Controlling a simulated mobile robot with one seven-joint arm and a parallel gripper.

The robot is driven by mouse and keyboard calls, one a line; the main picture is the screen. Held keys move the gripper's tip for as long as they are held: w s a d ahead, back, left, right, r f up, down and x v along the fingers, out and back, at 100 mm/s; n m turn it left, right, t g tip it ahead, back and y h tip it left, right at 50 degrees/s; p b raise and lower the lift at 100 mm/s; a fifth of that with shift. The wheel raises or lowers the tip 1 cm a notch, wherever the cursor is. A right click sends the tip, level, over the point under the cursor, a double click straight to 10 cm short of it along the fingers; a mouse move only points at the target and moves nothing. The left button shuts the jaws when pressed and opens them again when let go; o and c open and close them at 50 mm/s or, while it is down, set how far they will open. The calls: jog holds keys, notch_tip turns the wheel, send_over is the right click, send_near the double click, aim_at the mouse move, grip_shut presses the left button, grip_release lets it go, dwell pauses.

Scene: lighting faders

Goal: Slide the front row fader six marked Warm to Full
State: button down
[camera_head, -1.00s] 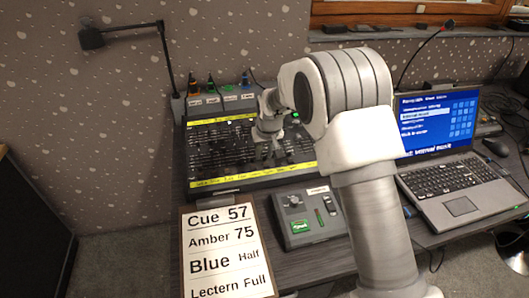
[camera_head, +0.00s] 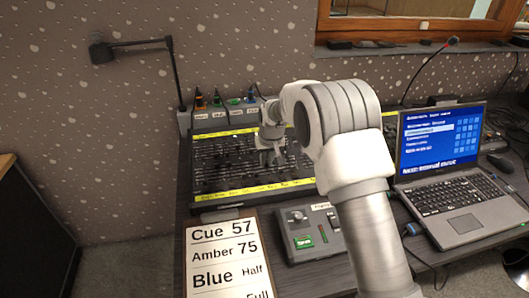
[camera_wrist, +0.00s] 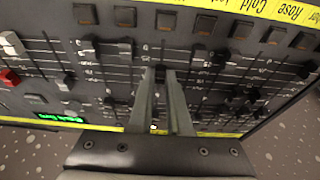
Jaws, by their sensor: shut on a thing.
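The lighting desk (camera_head: 225,160) has rows of dark sliding faders and yellow label strips along its back and front edges. My gripper (camera_head: 268,158) is over its right part. In the wrist view my gripper (camera_wrist: 161,78) has both fingers close together around a small dark fader cap (camera_wrist: 160,72). The label belonging to the held fader is out of the wrist view and too small in the head view, so I cannot read Warm.
A cue card (camera_head: 226,255) lies in front of the desk. A small control box (camera_head: 309,232) stands at front right, and a laptop (camera_head: 445,170) further right. Other fader caps (camera_wrist: 120,50) sit close beside my fingers. A lamp (camera_head: 130,46) stands at back left.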

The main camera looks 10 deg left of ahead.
jog(key=shift+w+a+r+p, duration=0.1)
jog(key=shift+w+a+p, duration=0.2)
jog(key=shift+w, duration=0.35)
jog(key=shift+w+a+r+p, duration=0.1)
jog(key=shift+w+a, duration=0.25)
jog(key=shift+w, duration=0.3)
jog(key=c, duration=1.1)
grip_release()
jog(key=shift+r+p, duration=0.7)
jog(key=shift+r, duration=0.5)
jog(key=p+v, duration=0.1)
jog(key=v, duration=1.6)
jog(key=shift+s+d+r, duration=0.15)
jog(key=shift+d, duration=0.05)
